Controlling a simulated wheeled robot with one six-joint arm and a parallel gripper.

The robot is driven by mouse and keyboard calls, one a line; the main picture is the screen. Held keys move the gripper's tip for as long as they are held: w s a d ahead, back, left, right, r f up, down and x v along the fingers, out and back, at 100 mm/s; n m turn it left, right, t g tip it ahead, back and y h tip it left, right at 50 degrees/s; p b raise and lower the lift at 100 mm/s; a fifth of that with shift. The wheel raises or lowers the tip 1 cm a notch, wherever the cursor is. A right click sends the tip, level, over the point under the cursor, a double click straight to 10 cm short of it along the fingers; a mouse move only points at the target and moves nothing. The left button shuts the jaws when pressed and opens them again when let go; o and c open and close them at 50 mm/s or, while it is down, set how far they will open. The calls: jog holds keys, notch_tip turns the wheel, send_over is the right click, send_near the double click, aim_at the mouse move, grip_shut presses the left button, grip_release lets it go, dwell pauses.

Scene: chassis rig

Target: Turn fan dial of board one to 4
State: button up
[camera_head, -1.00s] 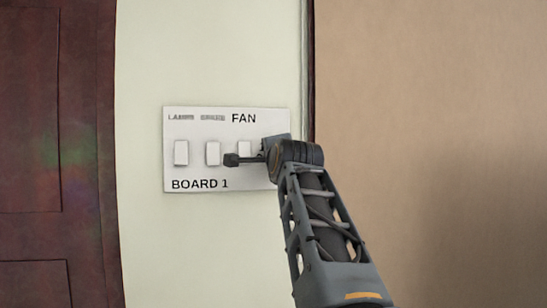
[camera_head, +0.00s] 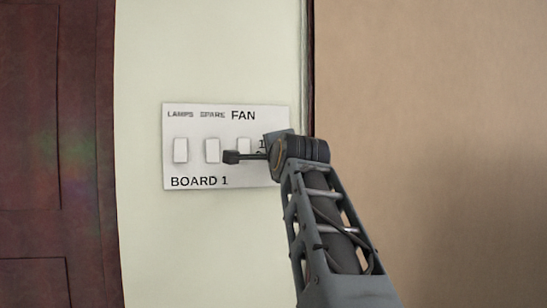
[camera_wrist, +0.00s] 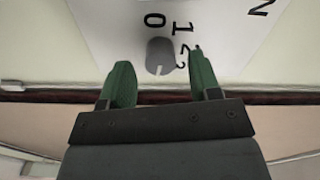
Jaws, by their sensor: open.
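Board one (camera_head: 200,178) is a white wall plate lettered "BOARD 1", with LAMPS, SPARE and FAN labels. The fan dial (camera_wrist: 160,56) is a grey round knob in the wrist view, with the numerals 0, 1 and 2 beside it; a light notch shows at its lower edge. Its exact setting I cannot tell. In the head view my arm hides the dial. My gripper (camera_wrist: 160,84) is open. Its two green fingers point at the board, one on each side of the dial's line, and seem not to touch it.
Three white rocker switches, the left one (camera_head: 181,150), the middle one (camera_head: 212,150) and the right one (camera_head: 244,147), sit in a row on the board. A dark red door (camera_head: 55,120) stands at the left. A tan wall (camera_head: 430,90) lies at the right.

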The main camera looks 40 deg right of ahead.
jog(key=b+v, duration=0.2)
jog(key=v, duration=0.9)
jog(key=shift+s+a+b, duration=0.15)
jog(key=shift+s+b, duration=0.15)
jog(key=shift+s, duration=0.05)
jog(key=w+f+n+g+y, duration=0.25)
jog(key=f+n, duration=0.35)
jog(key=f, duration=0.8)
jog(key=w+f+n+g+y, duration=0.2)
jog(key=w+f+n+g, duration=0.3)
jog(key=f, duration=0.9)
jog(key=s+a+f+n+g+y, duration=0.1)
jog(key=s+a+f+n+g, duration=0.1)
jog(key=s+a+f+n, duration=0.2)
jog(key=s+a+f+n+g+y, duration=0.2)
jog(key=a+f+n, duration=0.4)
jog(key=a+f, duration=0.5)
notch_tip(320, 180, down, 8)
jog(key=shift+s+r+g, duration=0.1)
jog(key=shift+s+g, duration=0.35)
jog(key=shift+s, duration=0.6)
